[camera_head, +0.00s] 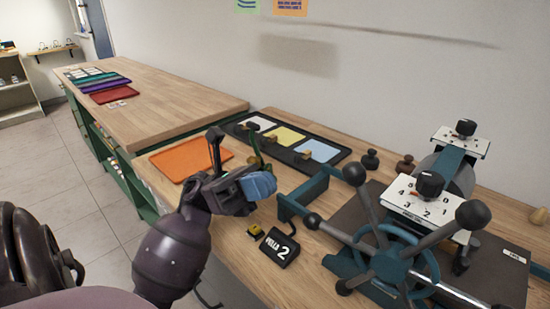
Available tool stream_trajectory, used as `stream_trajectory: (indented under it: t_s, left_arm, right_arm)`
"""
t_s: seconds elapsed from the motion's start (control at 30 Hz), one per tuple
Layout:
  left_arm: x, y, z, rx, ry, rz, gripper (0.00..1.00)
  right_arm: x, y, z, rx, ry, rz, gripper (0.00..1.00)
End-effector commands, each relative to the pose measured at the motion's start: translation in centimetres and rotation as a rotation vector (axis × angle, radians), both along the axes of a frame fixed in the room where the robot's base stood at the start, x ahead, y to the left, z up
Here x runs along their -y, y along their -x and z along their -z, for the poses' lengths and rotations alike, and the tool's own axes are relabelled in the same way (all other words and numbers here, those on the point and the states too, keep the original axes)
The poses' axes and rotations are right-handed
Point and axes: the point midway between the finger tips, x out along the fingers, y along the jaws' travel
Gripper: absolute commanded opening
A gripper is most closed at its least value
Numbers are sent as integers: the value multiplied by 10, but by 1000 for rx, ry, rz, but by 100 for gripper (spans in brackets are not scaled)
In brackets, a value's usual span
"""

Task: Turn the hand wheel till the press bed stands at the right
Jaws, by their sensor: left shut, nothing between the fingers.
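The hand wheel (392,266) is at the lower right, with a teal hub, several spokes and black ball ends. It stands in front of the press, whose grey roller (459,172) is partly hidden by white dial plates. A dark flat board (495,262), which looks like the press bed, lies under and around the roller and runs toward the right; the wheel and dials hide part of it. My left gripper (261,185) is shut and empty over the bench, left of the wheel and apart from it. My right gripper is not in view.
A teal bracket (304,193) stands left of the wheel. An orange tray (190,160) and a black tray with coloured panels (324,166) lie behind.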

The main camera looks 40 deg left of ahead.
Motion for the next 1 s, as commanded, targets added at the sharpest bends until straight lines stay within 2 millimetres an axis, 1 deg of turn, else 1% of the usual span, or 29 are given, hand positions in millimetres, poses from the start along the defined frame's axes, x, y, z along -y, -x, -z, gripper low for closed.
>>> stream_trajectory:
  t_s: [0.03,0.4,0.6,0.8,1.0]
  left_arm:
    - [8,-1,-7,7,1,3,0]
    - [63,-11,-39,5,2,3,0]
    - [87,-16,-53,3,4,3,0]
    - [98,-19,-58,0,2,1,0]
    - [100,-19,-58,-1,1,2,0]
  right_arm:
    - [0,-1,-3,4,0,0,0]
    - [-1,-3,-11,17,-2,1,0]
    - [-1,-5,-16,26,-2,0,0]
    - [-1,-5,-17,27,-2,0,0]
    - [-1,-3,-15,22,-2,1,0]
